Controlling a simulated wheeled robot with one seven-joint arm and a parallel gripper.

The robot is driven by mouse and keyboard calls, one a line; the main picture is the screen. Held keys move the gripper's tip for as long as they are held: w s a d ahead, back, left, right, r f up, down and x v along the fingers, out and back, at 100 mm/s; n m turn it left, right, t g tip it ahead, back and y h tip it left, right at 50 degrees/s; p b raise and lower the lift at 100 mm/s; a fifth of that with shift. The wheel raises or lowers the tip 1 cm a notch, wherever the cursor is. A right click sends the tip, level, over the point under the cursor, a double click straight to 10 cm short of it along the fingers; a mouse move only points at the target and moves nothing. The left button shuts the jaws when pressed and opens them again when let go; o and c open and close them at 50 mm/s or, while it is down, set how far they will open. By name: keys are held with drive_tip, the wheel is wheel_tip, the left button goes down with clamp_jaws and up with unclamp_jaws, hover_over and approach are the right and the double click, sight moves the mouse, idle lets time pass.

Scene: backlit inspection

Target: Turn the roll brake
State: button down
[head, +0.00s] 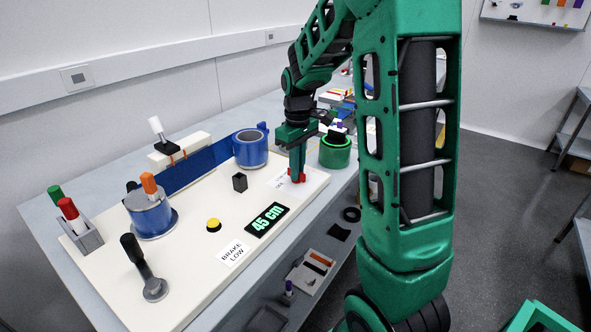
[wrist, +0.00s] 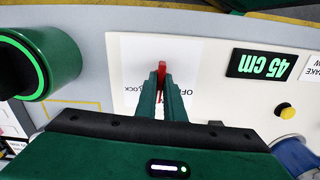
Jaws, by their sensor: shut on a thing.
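My gripper (head: 297,172) is at the right end of the cream panel (head: 195,275), its fingers shut on a small red handle (head: 297,178). In the wrist view the red handle (wrist: 162,68) stands upright between the fingertips (wrist: 162,85), over a white label partly hidden by the fingers. A label reading BRAKE LOW (head: 234,253) lies at the panel's front edge. A black-handled lever on a grey round base (head: 155,290) stands at the near left, away from my gripper. I cannot tell from the labels which control is the roll brake.
A display reading 45 cm (head: 267,219) and a yellow button (head: 213,225) sit mid-panel. A blue roll with an orange handle (head: 152,220), a blue cylinder (head: 250,148) and a green cylinder (head: 335,152) stand around. A grey holder (head: 85,237) holds markers. My arm hides the right side.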

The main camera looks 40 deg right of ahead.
drive_tip(key=m, duration=0.5)
drive_tip(key=shift+w+r+m, duration=0.15)
drive_tip(key=shift+m, duration=0.15)
drive_tip(key=m, duration=0.5)
drive_tip(key=shift+w+a, duration=0.1)
drive_tip(key=shift+a, duration=0.1)
drive_tip(key=shift+m, duration=0.3)
drive_tip(key=c, duration=1.9)
unclamp_jaws()
drive_tip(key=shift+a, duration=0.1)
drive_tip(key=shift+o, duration=0.2)
wheel_tip(320, 180, up, 11)
drive_tip(key=shift+f, duration=0.2)
